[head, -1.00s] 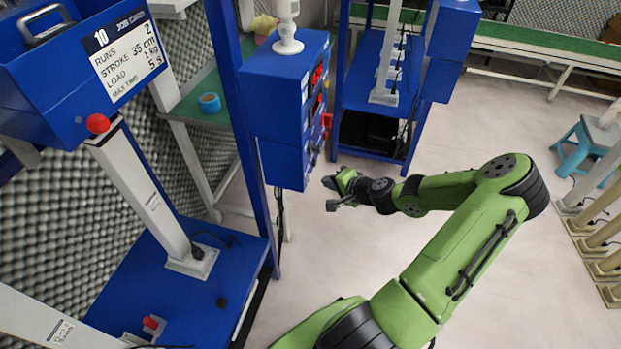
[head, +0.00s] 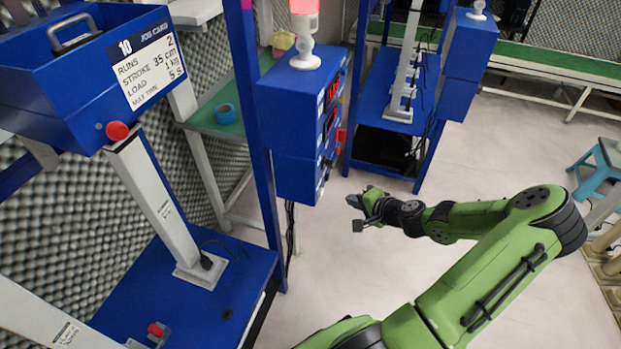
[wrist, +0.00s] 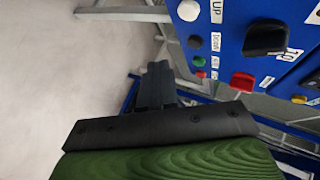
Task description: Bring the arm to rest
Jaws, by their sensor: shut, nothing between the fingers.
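My gripper (head: 357,213) is at the end of my green arm in the head view, held out over the open floor. It is to the right of and a little below the blue control box (head: 297,110), apart from it. In the wrist view my gripper's dark fingers (wrist: 158,82) are together with nothing between them. The control panel (wrist: 258,45), with several coloured buttons and a black knob, is in the upper right of that view, beyond the fingers. The gap between fingers and panel is hard to judge.
A blue test stand with a job card (head: 150,65) and a red knob (head: 117,130) stands at left. A lamp (head: 304,30) glowing red tops the control box. A blue rack (head: 385,150) stands behind, a blue stool (head: 597,170) at right. The pale floor (head: 480,150) between is clear.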

